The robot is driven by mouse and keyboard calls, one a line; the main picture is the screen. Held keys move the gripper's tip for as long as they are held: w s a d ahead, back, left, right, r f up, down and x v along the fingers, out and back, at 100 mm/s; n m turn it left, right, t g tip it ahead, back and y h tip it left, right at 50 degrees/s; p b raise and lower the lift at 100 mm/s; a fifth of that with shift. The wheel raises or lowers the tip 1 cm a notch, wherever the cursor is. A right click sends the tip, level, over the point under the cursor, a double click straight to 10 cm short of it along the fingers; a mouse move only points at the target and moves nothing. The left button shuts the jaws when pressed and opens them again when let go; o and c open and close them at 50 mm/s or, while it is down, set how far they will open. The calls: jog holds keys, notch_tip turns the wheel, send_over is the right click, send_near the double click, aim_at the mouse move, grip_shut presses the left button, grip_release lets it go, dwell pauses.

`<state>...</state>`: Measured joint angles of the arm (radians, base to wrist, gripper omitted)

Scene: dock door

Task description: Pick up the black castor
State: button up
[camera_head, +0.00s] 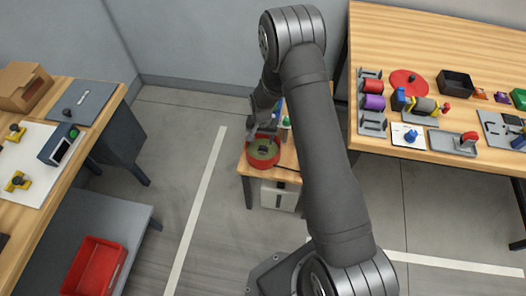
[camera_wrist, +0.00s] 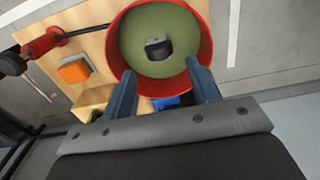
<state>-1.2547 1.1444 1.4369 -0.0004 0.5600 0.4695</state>
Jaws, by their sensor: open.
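A small black object with a grey part, which looks like the castor (camera_wrist: 158,47), lies in a round red container (camera_wrist: 208,45) with a green inside. In the head view the red container (camera_head: 250,160) stands on a small wooden table, and the castor is too small to make out clearly. My gripper (camera_wrist: 160,68) is open and empty. In the wrist view its two fingers point toward the container, with the castor ahead of the gap between them. In the head view my gripper (camera_head: 262,128) is over the container's back side, partly hidden by my arm.
The small table (camera_head: 288,158) also bears an orange block (camera_wrist: 74,70) and a red and black item (camera_wrist: 38,44) beside the container. A long bench (camera_head: 440,30) with many parts stands at right. A bench at left holds a cardboard box (camera_head: 22,85). Floor lies clear between.

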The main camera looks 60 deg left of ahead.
aim_at(263, 146)
jog(key=shift+w+f, duration=0.15)
jog(key=shift+f, duration=1.8)
jog(key=shift+w+f, duration=0.1)
jog(key=shift+f, duration=1.85)
grip_shut()
